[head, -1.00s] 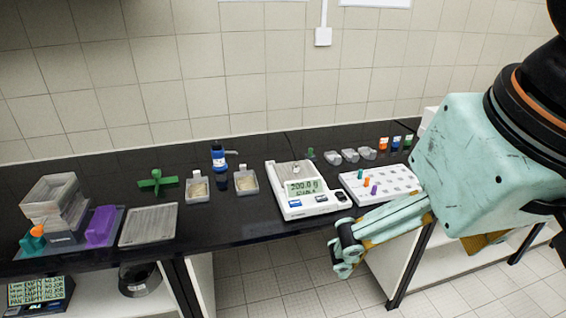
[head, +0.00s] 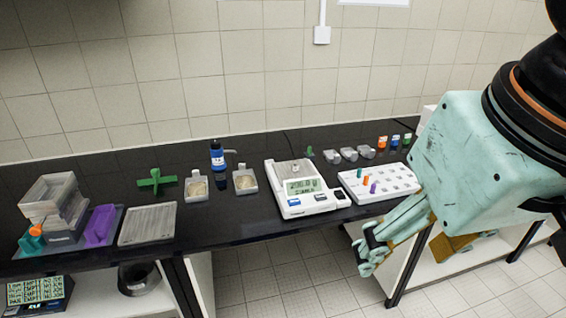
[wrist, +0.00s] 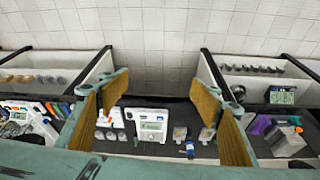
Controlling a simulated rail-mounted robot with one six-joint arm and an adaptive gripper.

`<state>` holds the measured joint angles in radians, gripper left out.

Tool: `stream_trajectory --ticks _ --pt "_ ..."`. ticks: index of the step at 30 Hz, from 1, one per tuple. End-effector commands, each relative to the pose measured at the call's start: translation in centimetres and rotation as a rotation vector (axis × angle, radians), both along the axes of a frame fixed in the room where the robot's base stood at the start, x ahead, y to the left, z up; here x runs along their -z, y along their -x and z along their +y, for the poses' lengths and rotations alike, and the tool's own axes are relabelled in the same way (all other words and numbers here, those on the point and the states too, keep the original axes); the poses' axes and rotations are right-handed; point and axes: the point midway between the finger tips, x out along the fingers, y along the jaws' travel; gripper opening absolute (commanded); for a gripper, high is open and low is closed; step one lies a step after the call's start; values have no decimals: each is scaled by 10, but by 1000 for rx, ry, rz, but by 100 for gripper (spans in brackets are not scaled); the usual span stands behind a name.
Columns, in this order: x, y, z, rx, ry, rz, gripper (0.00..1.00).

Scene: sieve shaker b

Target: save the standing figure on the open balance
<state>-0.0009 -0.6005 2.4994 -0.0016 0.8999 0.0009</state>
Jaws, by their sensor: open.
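The open balance (head: 299,205) is a white unit on the black bench, with a bare-looking pan (head: 292,172) at its back. Its lit display (head: 303,186) reads about 200.0 g in the head view, with a smaller line below that is too blurred to read now. White and blue keys (head: 307,200) sit under the display. The balance also shows in the wrist view (wrist: 150,118), between the fingers. My gripper (head: 368,255) hangs in front of the bench, right of the balance and apart from it. It is open and empty, its tan finger pads wide apart in the wrist view (wrist: 165,95).
A white rack (head: 395,182) with coloured pegs stands right of the balance. Two trays of powder (head: 197,188), a blue bottle (head: 217,158) and a green cross (head: 156,181) stand left. A sieve stack (head: 52,205) is at far left. The floor before the bench is clear.

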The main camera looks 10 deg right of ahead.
Motion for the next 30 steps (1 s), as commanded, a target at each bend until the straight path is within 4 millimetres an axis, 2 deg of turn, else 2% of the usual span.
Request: stream_trajectory --ticks 2,19,30 --pt "0 0 0 0 0 0 51" --pt "0 0 0 0 0 0 0" --pt "0 0 0 0 0 0 0"
